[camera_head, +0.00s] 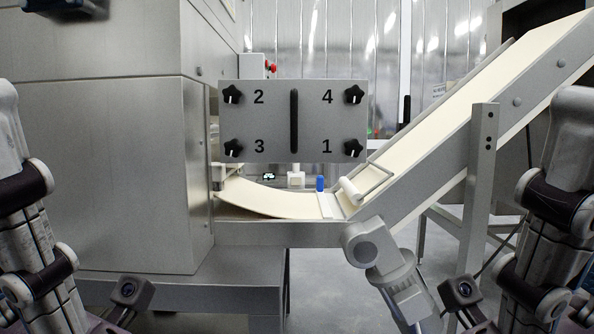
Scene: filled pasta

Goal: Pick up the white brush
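No object shows plainly as a white brush. A small white cylindrical piece (350,190) lies at the foot of the inclined belt, beside a thin metal frame; it may be the brush, but it is too small to tell. A small white block (296,180) stands behind the curved belt, and a small blue piece (320,184) is to its right. My arms rise at the far left and far right edges, well apart from these things. Neither gripper's fingers show in the picture.
A large steel machine (140,170) fills the left. A panel with numbered black knobs (275,121) stands in the middle above the curved cream belt (265,205). An inclined conveyor (470,105) rises to the right, with a motor (370,245) below it and a steel post (481,170).

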